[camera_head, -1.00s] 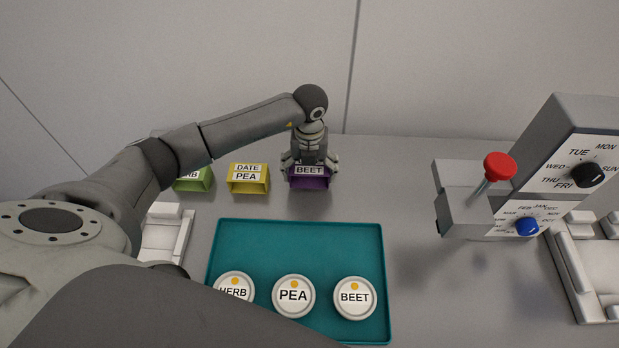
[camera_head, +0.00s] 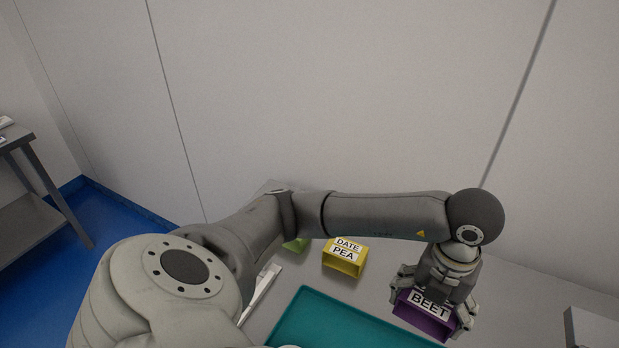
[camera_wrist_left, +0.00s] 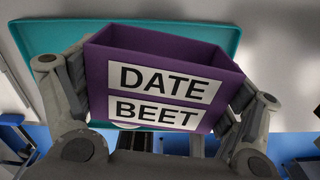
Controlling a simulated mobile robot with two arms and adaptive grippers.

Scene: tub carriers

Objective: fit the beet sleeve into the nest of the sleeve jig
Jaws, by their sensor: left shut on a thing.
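The beet sleeve (camera_head: 425,322) is a purple open box with a white BEET label at the lower right of the head view. My left gripper (camera_head: 432,309) is shut on it, with fingers on two opposite sides. In the left wrist view, the sleeve (camera_wrist_left: 160,85) fills the middle, its DATE and BEET labels facing the camera. Its open top edge shows, and the fingers grip its left and right sides. I cannot tell how far it is above the table. The sleeve jig and its nest cannot be made out. My right gripper is not in view.
A yellow PEA sleeve (camera_head: 344,262) and a partly hidden green sleeve (camera_head: 296,245) stand left of my gripper. A teal tray (camera_head: 335,325) lies in front. A grey block (camera_head: 590,330) shows at the right edge. A wall stands behind the table.

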